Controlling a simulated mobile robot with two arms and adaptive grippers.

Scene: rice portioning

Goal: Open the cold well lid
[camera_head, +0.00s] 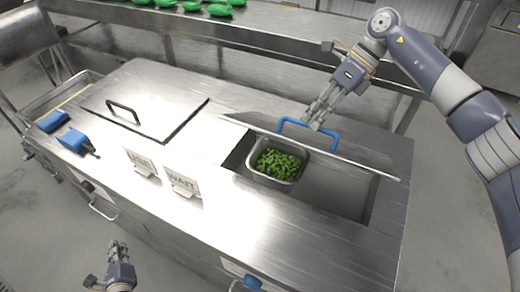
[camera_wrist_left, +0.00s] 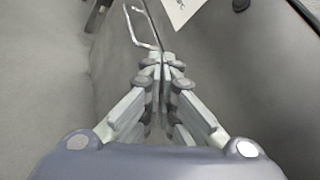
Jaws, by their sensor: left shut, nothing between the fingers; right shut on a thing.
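The cold well lid (camera_head: 362,160) is a steel panel with a blue handle (camera_head: 333,139) at the right of the counter. It is swung up at its front edge, and the cold well (camera_head: 345,193) shows open in front of it. A steel pan (camera_head: 277,179) of green pieces sits at the well's left end. My right gripper (camera_head: 317,122) is shut on the blue handle; its fingertips partly cover it. My left gripper (camera_head: 117,246) is shut and empty, low in front of the counter; its closed fingers fill the left wrist view (camera_wrist_left: 166,62).
A flat lid with a black handle (camera_head: 123,110) lies on the counter's left. A back shelf (camera_head: 270,35) holds green items. The counter's front middle is clear.

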